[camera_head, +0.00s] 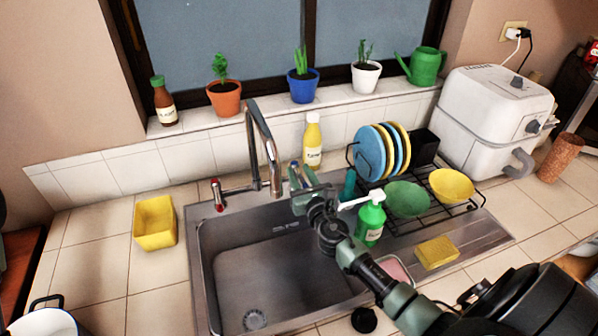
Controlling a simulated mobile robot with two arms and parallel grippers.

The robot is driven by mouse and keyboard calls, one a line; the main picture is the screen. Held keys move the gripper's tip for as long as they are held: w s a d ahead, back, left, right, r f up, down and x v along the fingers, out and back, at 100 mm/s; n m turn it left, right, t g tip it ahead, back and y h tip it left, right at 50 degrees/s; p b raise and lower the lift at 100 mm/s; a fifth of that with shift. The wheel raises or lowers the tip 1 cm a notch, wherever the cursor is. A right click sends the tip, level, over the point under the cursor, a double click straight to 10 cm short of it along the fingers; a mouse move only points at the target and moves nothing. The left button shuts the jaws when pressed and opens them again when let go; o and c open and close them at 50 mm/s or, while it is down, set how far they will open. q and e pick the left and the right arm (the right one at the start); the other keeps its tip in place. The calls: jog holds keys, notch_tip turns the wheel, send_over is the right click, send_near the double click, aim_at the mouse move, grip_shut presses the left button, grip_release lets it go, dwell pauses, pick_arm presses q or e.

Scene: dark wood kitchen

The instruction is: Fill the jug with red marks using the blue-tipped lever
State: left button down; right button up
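The chrome faucet (262,135) stands behind the steel sink (225,232), its spout arching over the basin. I see no water running. The red-tipped lever (218,196) is on the faucet's left. My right gripper (302,174) is at the faucet's right side, where its fingers and wrist cover the area. No jug with red marks is recognisable in view. The basin shows no jug in its visible part. My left gripper is not in view.
A green soap pump bottle (370,220) stands close to my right wrist. A dish rack (445,207) with plates and bowls is to the right, near a yellow sponge (436,252). A yellow container (155,223) and white pot (45,322) are on the left. Potted plants line the sill.

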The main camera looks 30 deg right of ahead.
jog(key=shift+w, duration=0.3)
grip_shut()
dwell(1.3)
